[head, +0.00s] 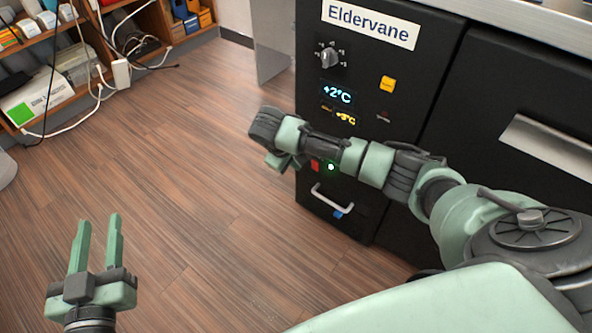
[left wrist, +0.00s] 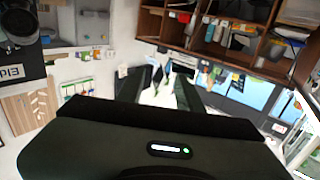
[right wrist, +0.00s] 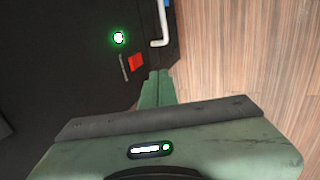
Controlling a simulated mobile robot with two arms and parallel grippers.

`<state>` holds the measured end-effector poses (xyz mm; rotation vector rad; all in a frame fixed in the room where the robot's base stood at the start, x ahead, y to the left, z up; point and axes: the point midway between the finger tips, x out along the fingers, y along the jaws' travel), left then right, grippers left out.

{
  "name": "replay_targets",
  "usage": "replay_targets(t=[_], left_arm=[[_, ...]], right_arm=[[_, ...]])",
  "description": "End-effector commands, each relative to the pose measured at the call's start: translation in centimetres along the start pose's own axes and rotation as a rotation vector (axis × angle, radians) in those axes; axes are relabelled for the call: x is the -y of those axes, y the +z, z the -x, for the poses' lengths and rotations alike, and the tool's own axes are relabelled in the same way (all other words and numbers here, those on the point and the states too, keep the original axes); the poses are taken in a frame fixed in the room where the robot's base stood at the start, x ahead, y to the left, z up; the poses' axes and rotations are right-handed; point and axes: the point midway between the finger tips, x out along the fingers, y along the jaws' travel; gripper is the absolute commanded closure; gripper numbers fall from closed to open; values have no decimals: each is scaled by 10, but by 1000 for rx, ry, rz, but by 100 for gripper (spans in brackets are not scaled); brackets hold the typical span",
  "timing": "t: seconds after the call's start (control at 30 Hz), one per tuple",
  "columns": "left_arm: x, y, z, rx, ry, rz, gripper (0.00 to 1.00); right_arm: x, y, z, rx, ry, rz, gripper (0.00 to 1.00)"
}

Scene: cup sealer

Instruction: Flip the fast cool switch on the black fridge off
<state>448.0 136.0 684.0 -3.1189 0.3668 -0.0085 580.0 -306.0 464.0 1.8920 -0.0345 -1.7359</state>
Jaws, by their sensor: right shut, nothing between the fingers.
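The black fridge (head: 440,110) stands at the right, with an "Eldervane" label. A small red switch (head: 315,165) is low on its front, beside a lit green light (head: 331,167). In the right wrist view the red switch (right wrist: 135,62) shows next to a thin slot-like label and the green light (right wrist: 118,37). Small print is unreadable. My right gripper (right wrist: 157,76) is shut and empty, its fingertips close to the red switch; I cannot tell whether they touch. My left gripper (head: 97,222) is open and empty over the floor, away from the fridge.
The fridge front also carries a knob (head: 328,55), a display (head: 337,92), a yellow button (head: 387,84) and a handle (head: 332,198) below the red switch. A shelf (head: 60,110) with cables stands at the far left. The wooden floor between is clear.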

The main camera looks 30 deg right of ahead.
Motion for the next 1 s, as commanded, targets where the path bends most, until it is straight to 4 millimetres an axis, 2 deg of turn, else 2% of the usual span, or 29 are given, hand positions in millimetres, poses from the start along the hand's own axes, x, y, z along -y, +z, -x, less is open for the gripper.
replay_targets(t=[0.47, 0.57, 0.77, 1.0], left_arm=[[-1, -8, 0, -39, 2, 0, 64], [-3, -20, 0, -106, 6, 2, 64], [-8, -57, 5, -315, 17, 8, 64], [-13, -103, 26, -582, 31, 19, 64]], right_arm=[[0, 0, -3, 1, 2, 0, 100], [0, 0, -10, 2, 2, 0, 100], [0, 0, -30, 2, 2, -1, 100], [0, 0, -54, 2, 3, -1, 100]])
